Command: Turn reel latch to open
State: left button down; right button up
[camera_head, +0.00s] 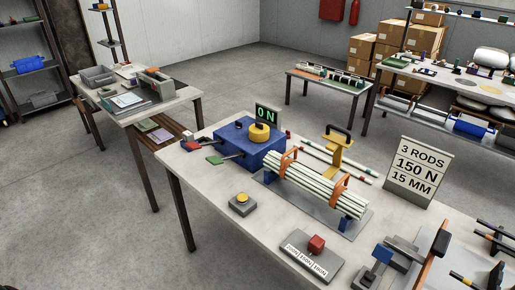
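No part is clearly marked as the reel latch, and I cannot tell for sure which it is. Two orange clamps, the left one (288,162) and the right one (338,192), arch over a bundle of pale rods (310,184) on blue supports. A blue box (240,145) carries a round yellow knob (260,133). Neither of my grippers shows in this view.
The long work table (200,195) also holds an "ON" display (267,116), a yellow stand with a black handle (336,152), a "3 RODS 150 N 15 MM" sign (412,172), a yellow button (242,202) and a red knob (316,244).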

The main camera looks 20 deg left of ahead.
aim_at(239, 124)
jog(key=i+j+z, duration=0.1)
jog(key=j, duration=0.9)
jog(key=i+j+z, duration=0.1)
jog(key=j, duration=0.95)
jog(key=i+j+z, duration=0.1)
jog(key=j, duration=0.95)
jog(key=i+j+z, duration=0.1)
jog(key=j, duration=0.95)
jog(key=i, duration=0.1)
